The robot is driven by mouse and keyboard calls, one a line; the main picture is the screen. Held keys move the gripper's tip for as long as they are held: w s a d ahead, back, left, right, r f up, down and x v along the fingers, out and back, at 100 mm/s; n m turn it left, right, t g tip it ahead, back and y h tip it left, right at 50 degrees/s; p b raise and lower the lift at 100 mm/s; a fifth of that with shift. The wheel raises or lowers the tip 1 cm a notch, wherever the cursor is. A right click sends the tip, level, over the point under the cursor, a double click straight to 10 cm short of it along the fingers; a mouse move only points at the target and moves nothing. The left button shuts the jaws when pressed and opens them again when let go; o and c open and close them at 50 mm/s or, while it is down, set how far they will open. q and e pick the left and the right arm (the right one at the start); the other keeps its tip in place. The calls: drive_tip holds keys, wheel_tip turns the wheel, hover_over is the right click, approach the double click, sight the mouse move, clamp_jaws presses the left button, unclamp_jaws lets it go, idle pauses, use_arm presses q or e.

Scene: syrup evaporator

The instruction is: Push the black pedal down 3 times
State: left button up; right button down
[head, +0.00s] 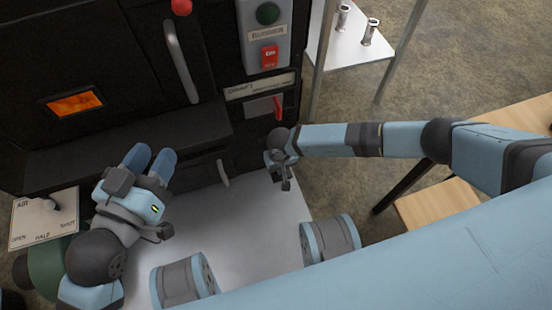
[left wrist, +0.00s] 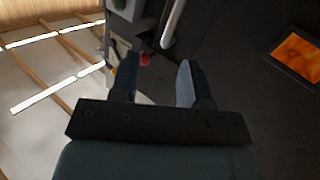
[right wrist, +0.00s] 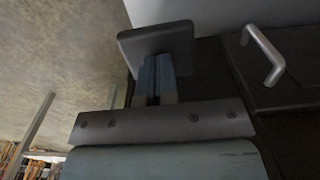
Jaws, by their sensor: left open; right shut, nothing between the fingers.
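The black pedal, a dark flat plate (right wrist: 158,42), shows in the right wrist view straight beyond my right fingertips. My right gripper (right wrist: 156,60) is shut and empty, with its fingertips right at the plate's lower edge in that view. I cannot tell whether they touch it. In the head view the right gripper (head: 284,180) points down beside the stove's lower right front, and I cannot make out the pedal there. My left gripper (head: 150,158) is open and empty in front of the stove's left part. It also shows open in the left wrist view (left wrist: 157,72).
The black stove (head: 80,120) has a glowing window (head: 75,102), a long door handle (head: 181,62), a draft lever (head: 278,107) and a control box (head: 266,35). A lower handle (head: 223,174) is left of my right gripper. An air lever plate (head: 40,222) is far left.

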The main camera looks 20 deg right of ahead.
wheel_tip(320, 180, down, 2)
drive_tip(key=shift+w+f+b, duration=0.15)
drive_tip(key=shift+b, duration=0.7)
drive_tip(key=shift+w+f+b, duration=0.15)
drive_tip(key=shift+f+b, duration=1)
drive_tip(key=shift+f, duration=0.3)
drive_tip(key=shift+r, duration=0.2)
drive_tip(key=shift+r+p, duration=0.35)
drive_tip(key=shift+p, duration=0.1)
drive_tip(key=shift+r+p, duration=0.8)
drive_tip(key=shift+r, duration=0.1)
drive_tip(key=shift+s+r+p, duration=0.3)
drive_tip(key=shift+r+p, duration=0.4)
drive_tip(key=shift+r, duration=0.15)
drive_tip(key=r+p, duration=0.1)
drive_tip(key=r, duration=0.1)
drive_tip(key=r+p, duration=0.1)
drive_tip(key=shift+s+p, duration=0.25)
drive_tip(key=shift+p, duration=0.05)
drive_tip(key=shift+r, duration=0.3)
use_arm(q)
drive_tip(key=shift+s+d+r+n, duration=0.2)
drive_tip(key=shift+s+r+n, duration=0.2)
drive_tip(key=shift+n, duration=0.2)
drive_tip(key=shift+r, duration=0.2)
